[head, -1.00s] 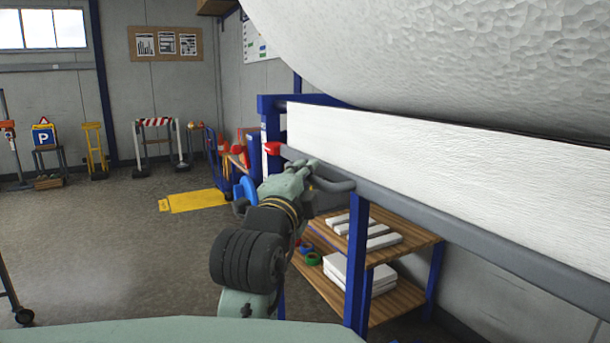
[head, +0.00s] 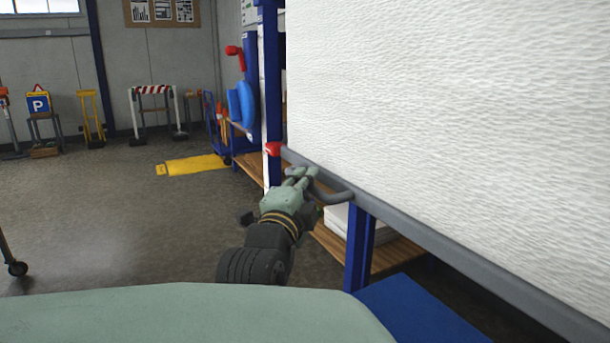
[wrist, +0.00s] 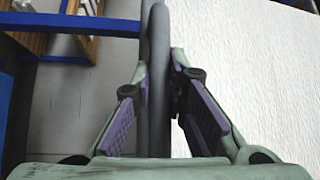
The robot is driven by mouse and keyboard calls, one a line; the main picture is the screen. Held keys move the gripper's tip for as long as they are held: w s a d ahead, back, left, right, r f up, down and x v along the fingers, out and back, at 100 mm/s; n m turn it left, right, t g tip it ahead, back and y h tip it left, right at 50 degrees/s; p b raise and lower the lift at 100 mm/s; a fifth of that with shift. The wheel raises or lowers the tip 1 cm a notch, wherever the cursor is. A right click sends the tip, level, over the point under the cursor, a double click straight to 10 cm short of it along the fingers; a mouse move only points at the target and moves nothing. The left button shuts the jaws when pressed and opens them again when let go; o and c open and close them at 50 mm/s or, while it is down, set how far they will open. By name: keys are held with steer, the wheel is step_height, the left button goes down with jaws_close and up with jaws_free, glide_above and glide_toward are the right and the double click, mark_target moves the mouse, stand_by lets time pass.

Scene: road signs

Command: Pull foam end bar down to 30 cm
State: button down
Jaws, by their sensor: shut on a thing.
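The foam sheet (head: 450,130) is white and textured and hangs as a broad panel on the right of the head view. Its grey end bar (head: 440,245) runs along its lower edge, with a red cap (head: 273,149) at the far end. A grey loop handle (head: 338,197) sticks out from the bar. My gripper (head: 303,173) is shut on the handle near the bar's far end. In the wrist view, the fingers of my gripper (wrist: 160,72) lie on both sides of the grey handle (wrist: 158,115), with the foam sheet (wrist: 245,70) to the right. The foam roll is out of view.
A blue frame post (head: 358,250) stands just behind the bar, with a wooden shelf (head: 395,255) holding white slabs below. A blue surface (head: 415,315) lies at lower right. The floor on the left is open, with a yellow plate (head: 193,165) and signs farther back.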

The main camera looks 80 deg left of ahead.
step_height(320, 180, down, 2)
steer(key=shift+f+b, duration=0.25)
steer(key=shift+b, duration=0.25)
steer(key=c, duration=1.6)
jaws_free()
steer(key=shift+o, duration=0.2)
steer(key=v, duration=0.7)
steer(key=shift+s+d, duration=0.15)
steer(key=shift+d, duration=0.1)
